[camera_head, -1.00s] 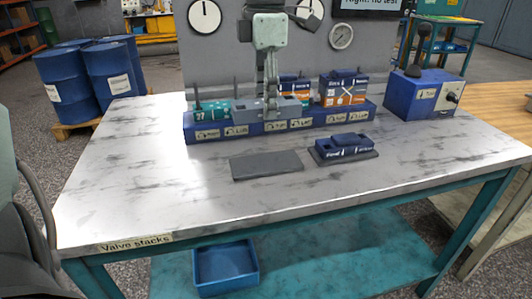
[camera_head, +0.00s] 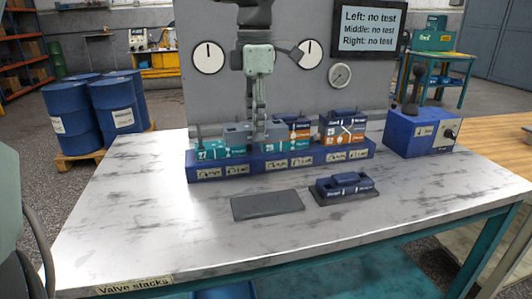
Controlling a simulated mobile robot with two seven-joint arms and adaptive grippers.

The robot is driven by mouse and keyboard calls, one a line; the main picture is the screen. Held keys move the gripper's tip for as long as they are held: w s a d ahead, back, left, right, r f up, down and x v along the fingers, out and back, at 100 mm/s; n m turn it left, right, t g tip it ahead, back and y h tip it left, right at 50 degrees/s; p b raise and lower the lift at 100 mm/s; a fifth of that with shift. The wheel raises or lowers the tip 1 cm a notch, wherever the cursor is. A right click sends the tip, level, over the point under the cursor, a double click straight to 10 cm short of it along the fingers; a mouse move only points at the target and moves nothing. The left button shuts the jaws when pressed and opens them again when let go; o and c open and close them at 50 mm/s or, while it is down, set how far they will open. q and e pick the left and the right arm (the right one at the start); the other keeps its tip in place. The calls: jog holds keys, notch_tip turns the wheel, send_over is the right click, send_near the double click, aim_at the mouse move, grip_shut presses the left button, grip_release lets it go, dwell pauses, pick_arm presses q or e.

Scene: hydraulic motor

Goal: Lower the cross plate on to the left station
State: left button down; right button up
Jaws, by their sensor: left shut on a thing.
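My left gripper (camera_head: 257,136) comes down from the top of the head view. It is shut on a grey block, which looks like the cross plate (camera_head: 236,135). The plate is above the blue manifold (camera_head: 240,173), over the gap between the left and middle stations. The left station carries a teal block marked 27 (camera_head: 213,151), with a thin post standing at its left. The plate's left end overlaps this block in the picture; a gap between them is hard to judge. The fingers hide the plate's middle.
The middle station has a teal block (camera_head: 286,146) and an orange one. The right station has an orange and blue stack (camera_head: 345,129). A blue block (camera_head: 345,188) and a grey pad (camera_head: 267,205) lie in front. A lever box (camera_head: 414,134) stands right.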

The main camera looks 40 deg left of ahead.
pick_arm(q)
notch_tip(320, 180, up, 6)
jog(key=r, duration=0.1)
send_over(220, 144)
jog(key=shift+f+b, duration=1.25)
jog(key=shift+f, duration=2.75)
jog(key=shift+f+b, duration=0.6)
jog(key=shift+f, duration=0.9)
jog(key=shift+f+b, duration=0.3)
jog(key=shift+f, duration=0.55)
pick_arm(e)
notch_tip(220, 144, up, 10)
jog(key=w, duration=0.2)
jog(key=shift+r, duration=0.15)
pick_arm(q)
jog(key=shift+f, duration=0.55)
pick_arm(e)
jog(key=shift+a+f, duration=0.25)
